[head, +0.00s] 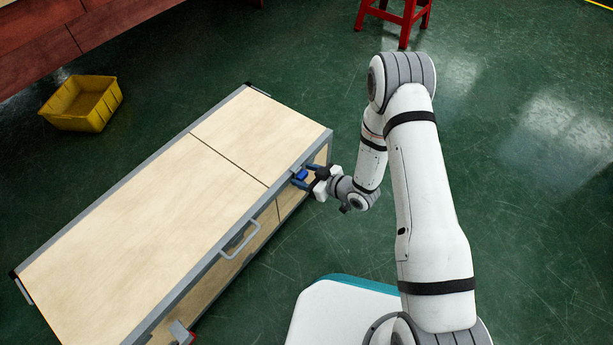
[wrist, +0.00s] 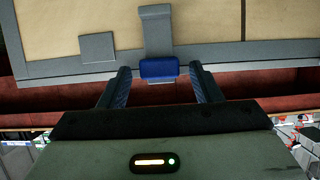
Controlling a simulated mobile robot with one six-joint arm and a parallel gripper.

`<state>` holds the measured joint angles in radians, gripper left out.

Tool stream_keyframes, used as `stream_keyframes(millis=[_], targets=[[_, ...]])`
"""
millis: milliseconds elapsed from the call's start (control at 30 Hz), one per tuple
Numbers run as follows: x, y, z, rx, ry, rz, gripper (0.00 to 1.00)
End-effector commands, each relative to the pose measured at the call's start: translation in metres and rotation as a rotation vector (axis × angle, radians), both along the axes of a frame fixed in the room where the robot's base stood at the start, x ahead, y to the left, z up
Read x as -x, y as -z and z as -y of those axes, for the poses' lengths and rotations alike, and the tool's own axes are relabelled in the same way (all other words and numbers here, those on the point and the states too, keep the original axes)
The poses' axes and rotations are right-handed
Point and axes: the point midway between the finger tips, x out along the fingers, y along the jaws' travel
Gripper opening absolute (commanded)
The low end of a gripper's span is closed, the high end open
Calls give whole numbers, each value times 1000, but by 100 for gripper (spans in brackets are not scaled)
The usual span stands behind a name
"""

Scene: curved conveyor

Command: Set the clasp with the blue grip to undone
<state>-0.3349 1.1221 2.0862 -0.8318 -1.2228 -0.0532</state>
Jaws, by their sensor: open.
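The clasp's blue grip (head: 301,175) sits at the front edge of the wooden-topped cabinet, near its right end, in the head view. In the wrist view the blue grip (wrist: 159,68) hangs at the lower end of a grey strap (wrist: 156,35) that crosses the cabinet's grey frame. My gripper (head: 302,178) is at the clasp in the head view. In the wrist view my gripper (wrist: 158,80) is open, with one dark blue finger on each side of the blue grip and a visible gap to both. Whether the clasp is fastened is not clear.
The cabinet (head: 150,215) has a grey handle (head: 240,240) left of the clasp. A red part (head: 180,333) shows at its lower front edge. A yellow bin (head: 82,103) and a red stool (head: 405,18) stand on the green floor. The floor right of my arm is clear.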

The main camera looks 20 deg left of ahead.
Motion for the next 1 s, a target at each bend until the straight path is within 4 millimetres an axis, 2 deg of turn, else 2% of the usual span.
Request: stream_keyframes(millis=[100, 767, 1000], targets=[[0, 0, 0, 0, 0, 0, 56], [1, 0, 0, 1, -2, 0, 2], [-1, 0, 2, -5, 1, 1, 0]])
